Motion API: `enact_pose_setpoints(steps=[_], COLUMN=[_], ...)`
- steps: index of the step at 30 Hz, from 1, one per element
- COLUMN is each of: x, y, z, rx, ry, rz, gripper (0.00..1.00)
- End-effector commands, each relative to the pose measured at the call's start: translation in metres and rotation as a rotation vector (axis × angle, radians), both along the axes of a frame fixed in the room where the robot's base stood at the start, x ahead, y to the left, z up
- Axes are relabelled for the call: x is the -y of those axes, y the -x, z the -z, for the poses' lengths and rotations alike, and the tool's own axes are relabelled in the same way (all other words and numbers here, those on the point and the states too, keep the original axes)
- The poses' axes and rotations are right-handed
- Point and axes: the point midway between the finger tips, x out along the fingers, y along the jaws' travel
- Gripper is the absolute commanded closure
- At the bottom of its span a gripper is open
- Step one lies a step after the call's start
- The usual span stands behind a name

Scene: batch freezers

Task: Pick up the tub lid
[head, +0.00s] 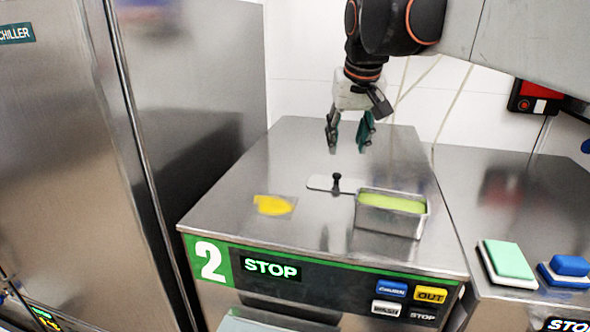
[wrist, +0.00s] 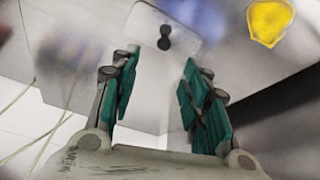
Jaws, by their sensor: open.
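The tub lid (head: 318,182) is a thin flat metal plate with an upright black knob (head: 336,181). It lies on top of the machine marked 2, just left of and behind the metal tub (head: 388,222) with pale green contents. In the wrist view the lid (wrist: 186,25) and its knob (wrist: 164,38) are at the top middle, beyond the fingertips. My gripper (head: 348,150) is open and empty, pointing down above and behind the lid. Its two green-padded fingers (wrist: 161,65) stand apart and touch nothing.
A yellow flat piece (head: 273,205) lies left of the lid on the steel top (head: 230,205). A tall steel chiller (head: 195,100) stands at the left. Green (head: 508,260) and blue (head: 570,266) sponge-like blocks sit on the right-hand machine. A white tiled wall (head: 300,60) is behind.

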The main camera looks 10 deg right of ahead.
Motion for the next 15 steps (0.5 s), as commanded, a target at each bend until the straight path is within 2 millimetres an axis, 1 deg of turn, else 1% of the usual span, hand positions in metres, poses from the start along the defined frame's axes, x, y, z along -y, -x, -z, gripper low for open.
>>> enact_pose_setpoints(steps=[1,3,6,9,15], x=[0.0,0.001,0.001,0.001,0.001], y=[-0.004,-0.009,-0.016,-0.02,-0.024], z=[0.009,0.022,0.037,0.048,0.058], rx=[0.0,0.0,0.0,0.0,0.0], ry=[0.0,0.0,0.0,0.0,0.0], rz=[0.0,0.0,0.0,0.0,0.0], gripper=[0.58,0.58,0.58,0.58,0.58])
